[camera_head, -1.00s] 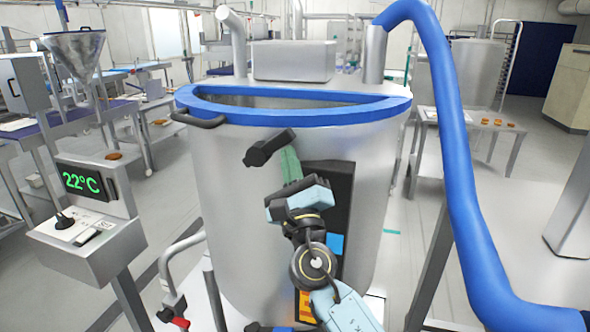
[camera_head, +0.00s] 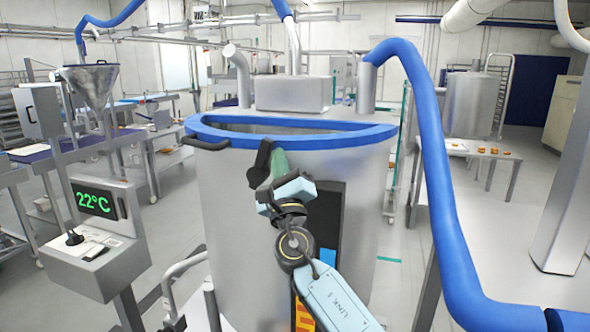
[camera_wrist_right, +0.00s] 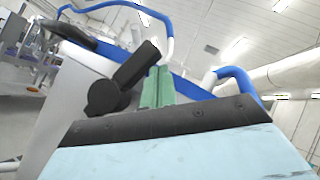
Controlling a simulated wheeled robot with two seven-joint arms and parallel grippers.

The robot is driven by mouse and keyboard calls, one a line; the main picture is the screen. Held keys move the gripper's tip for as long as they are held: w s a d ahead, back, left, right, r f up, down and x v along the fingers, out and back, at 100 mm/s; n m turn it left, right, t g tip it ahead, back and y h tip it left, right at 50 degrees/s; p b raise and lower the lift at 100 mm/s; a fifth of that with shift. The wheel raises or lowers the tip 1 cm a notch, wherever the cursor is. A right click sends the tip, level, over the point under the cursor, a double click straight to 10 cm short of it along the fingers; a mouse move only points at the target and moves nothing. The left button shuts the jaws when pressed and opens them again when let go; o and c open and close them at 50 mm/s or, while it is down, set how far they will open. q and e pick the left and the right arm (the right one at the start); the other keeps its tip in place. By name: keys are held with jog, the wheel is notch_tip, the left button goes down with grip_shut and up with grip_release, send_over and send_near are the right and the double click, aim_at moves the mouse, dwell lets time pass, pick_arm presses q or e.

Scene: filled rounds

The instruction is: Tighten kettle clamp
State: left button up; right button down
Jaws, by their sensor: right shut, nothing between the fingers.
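The kettle (camera_head: 225,200) is a large metal vessel with a blue rim, in the middle of the head view. A black clamp lever (camera_head: 258,168) sits on its front below the rim, nearly upright. In the right wrist view the lever (camera_wrist_right: 125,80) leans to the right from a round pivot. My right gripper (camera_head: 279,163) is shut and empty, with its green fingers just right of the lever. In the wrist view the fingers (camera_wrist_right: 158,86) lie close against the lever; I cannot tell if they touch. My left gripper is out of view.
A black handle (camera_head: 207,143) sticks out at the rim's left. A control box (camera_head: 97,235) reading 22°C stands at the left. A thick blue hose (camera_head: 435,170) runs down the right side. A dark panel (camera_head: 331,215) is on the kettle's front behind my arm.

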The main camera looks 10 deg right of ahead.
jog(key=shift+w+a+r, duration=0.15)
jog(key=shift+a+r, duration=0.2)
jog(key=shift+r, duration=0.1)
jog(key=shift+a+r, duration=0.1)
jog(key=shift+a, duration=0.05)
jog(key=shift+w+a+r+p, duration=0.15)
jog(key=shift+a+r+p, duration=0.1)
jog(key=shift+a+p, duration=0.1)
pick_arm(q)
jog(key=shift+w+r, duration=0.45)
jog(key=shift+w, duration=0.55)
pick_arm(e)
jog(key=shift+d, duration=0.1)
